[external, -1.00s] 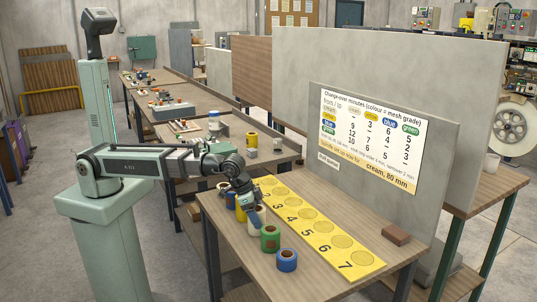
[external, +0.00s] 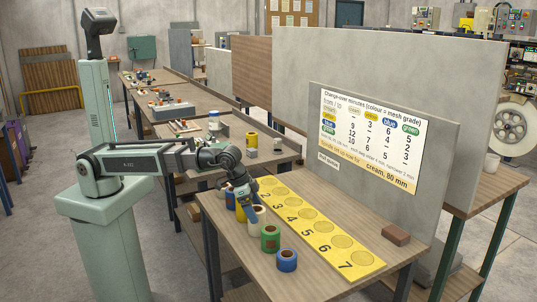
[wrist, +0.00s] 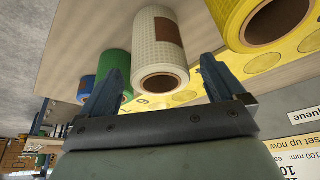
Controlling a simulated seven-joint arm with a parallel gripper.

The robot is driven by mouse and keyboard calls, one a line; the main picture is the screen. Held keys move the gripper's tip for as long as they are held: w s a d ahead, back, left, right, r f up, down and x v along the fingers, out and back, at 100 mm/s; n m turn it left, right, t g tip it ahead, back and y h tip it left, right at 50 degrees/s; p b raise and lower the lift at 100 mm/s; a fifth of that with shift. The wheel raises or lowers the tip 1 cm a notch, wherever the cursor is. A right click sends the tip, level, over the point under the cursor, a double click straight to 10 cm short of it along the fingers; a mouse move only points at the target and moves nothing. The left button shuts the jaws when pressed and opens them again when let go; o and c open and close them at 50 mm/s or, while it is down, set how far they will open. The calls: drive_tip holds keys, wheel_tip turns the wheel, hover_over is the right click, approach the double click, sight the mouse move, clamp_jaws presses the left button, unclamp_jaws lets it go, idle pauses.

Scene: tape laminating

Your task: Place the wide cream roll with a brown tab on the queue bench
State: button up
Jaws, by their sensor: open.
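The cream roll (external: 257,215) stands in a row of rolls on the bench. In the wrist view the cream roll (wrist: 158,50) is wide and carries a brown tab (wrist: 168,27) on its side. My gripper (wrist: 160,66) is open, with one finger on either side of the cream roll in that picture; I cannot tell whether it touches. In the external view my gripper (external: 245,205) is just above and left of the cream roll, over the row. A yellow strip (external: 311,235) with numbered circles lies on the bench (external: 325,284), right of the rolls.
A brown block (external: 396,235) lies by the upright panel with a sign (external: 369,138).

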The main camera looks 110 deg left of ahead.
drive_tip(key=v, duration=0.9)
